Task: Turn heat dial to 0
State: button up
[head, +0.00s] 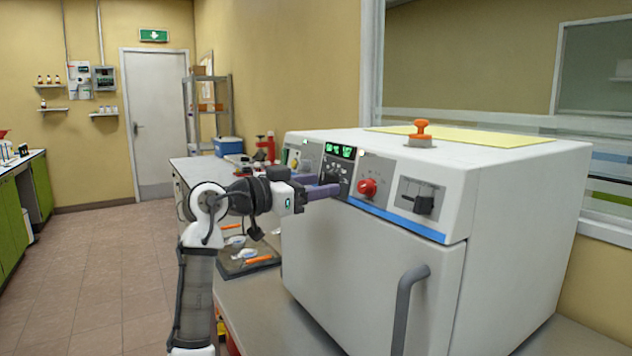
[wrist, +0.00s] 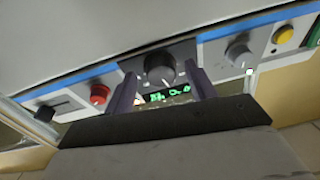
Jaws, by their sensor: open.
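The white oven-like machine (head: 375,270) has a control panel along its upper front. In the wrist view a dark round dial (wrist: 160,66) sits on a black panel section beside a green-lit display (wrist: 167,94). Its white mark points toward the display side. No label naming it as the heat dial is readable. My gripper (head: 322,190) has purple fingers and is at the panel below the display. In the wrist view my gripper (wrist: 162,78) is open, one finger on each side of the dial. Contact with the dial cannot be told. In the head view the fingers mostly hide the dial.
A red knob (head: 367,187) and a black slider switch (head: 424,204) are right of the dial in the head view. A grey knob (wrist: 238,54) and a yellow button (wrist: 283,34) are on its other side. The oven handle (head: 405,305) sticks out below.

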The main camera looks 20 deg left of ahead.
jog(key=shift+w+d, duration=0.15)
jog(key=shift+c, duration=0.2)
jog(key=c, duration=1)
jog(key=shift+o, duration=0.2)
jog(key=shift+n, duration=0.3)
jog(key=n+p, duration=0.1)
jog(key=n, duration=0.1)
jog(key=n+y+p, duration=0.1)
jog(key=n, duration=0.1)
jog(key=n+p, duration=0.1)
jog(key=n, duration=0.1)
jog(key=shift+d+r+t+y+p, duration=0.15)
jog(key=shift+r+t+y+p, duration=0.15)
jog(key=shift+y, duration=0.1)
jog(key=n+y+p, duration=0.1)
jog(key=n+p, duration=0.2)
jog(key=n, duration=0.1)
jog(key=shift+d+n, duration=0.1)
jog(key=shift+n, duration=0.3)
jog(key=shift+s+n+y+p, duration=0.2)
jog(key=shift+n+y+p, duration=0.1)
jog(key=shift+n+p, duration=0.65)
jog(key=shift+n, duration=0.25)
